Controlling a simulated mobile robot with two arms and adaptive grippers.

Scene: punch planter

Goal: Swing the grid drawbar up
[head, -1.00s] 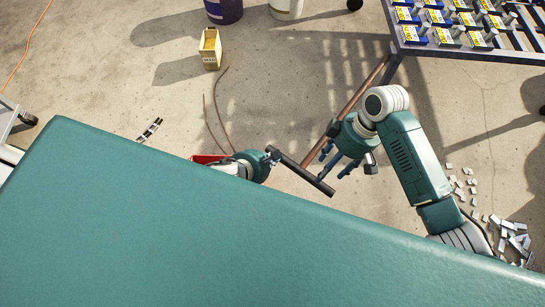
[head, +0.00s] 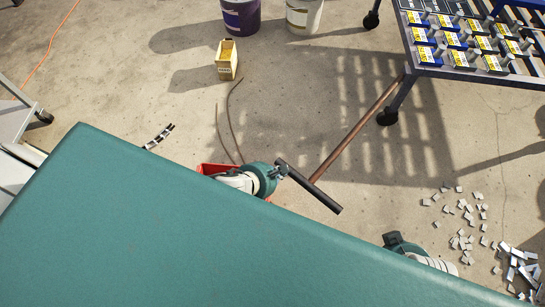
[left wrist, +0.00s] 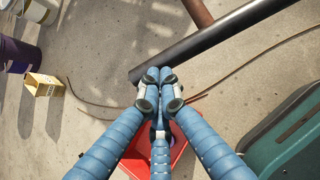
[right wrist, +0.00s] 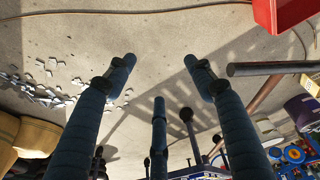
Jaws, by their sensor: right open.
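The drawbar (head: 358,130) is a rusty brown bar low over the floor, running from the wheeled rack to a dark crossbar handle (head: 308,187). The handle also shows in the left wrist view (left wrist: 215,40) and right wrist view (right wrist: 275,68). My left gripper (left wrist: 160,77) has its blue fingers shut together at the handle's near end. The tips overlap the handle's edge; whether they touch it is unclear. In the head view its wrist (head: 262,180) is beside that end. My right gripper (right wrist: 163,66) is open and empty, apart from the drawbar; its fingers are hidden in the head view.
The rack (head: 440,72) with labelled blocks stands on casters at upper right. A red container (head: 215,168) is beside my left wrist. A yellow box (head: 227,60) and buckets (head: 240,14) stand farther back. Metal scraps (head: 465,225) lie at right.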

